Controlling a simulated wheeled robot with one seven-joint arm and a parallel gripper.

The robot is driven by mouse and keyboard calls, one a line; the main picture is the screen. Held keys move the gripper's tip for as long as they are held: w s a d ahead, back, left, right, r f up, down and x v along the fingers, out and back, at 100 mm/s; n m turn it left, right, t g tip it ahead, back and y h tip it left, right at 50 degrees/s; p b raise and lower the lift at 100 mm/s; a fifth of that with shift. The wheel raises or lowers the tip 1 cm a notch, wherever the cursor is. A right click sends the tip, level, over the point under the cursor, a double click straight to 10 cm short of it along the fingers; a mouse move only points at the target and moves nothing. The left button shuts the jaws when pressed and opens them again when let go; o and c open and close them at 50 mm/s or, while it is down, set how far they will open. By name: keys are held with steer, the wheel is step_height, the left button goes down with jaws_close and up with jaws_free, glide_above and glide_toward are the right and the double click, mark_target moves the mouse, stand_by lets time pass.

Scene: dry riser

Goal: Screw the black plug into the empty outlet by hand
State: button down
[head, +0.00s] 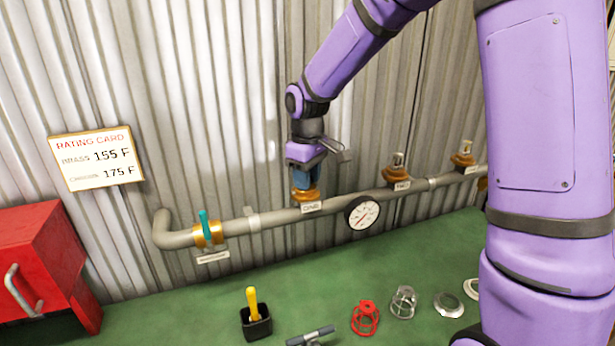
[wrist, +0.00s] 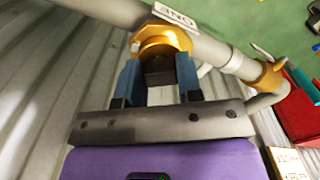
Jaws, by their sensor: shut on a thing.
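My gripper (head: 306,178) is over the brass outlet (head: 306,196) on the grey pipe, above the label that reads ONE in the wrist view. In the wrist view the two blue fingers (wrist: 160,80) are shut on the black plug (wrist: 158,66), a dark block between them. The plug is in line with the brass outlet (wrist: 160,42), at or against its mouth. I cannot tell whether its thread is engaged. In the head view the fingers hide the plug.
Two more brass outlets with fittings (head: 398,172) (head: 463,155) stand along the pipe (head: 285,217) to the right. A gauge (head: 362,212) and a teal-handled valve (head: 206,230) are on it. A black cup (head: 256,322), red cage (head: 365,318) and other parts stand on the green bench.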

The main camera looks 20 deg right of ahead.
steer(key=shift+m, duration=0.3)
steer(key=m, duration=0.5)
steer(key=shift+s+a+m, duration=0.1)
steer(key=shift+a+m, duration=0.05)
steer(key=shift+m, duration=0.25)
steer(key=c, duration=0.8)
jaws_free()
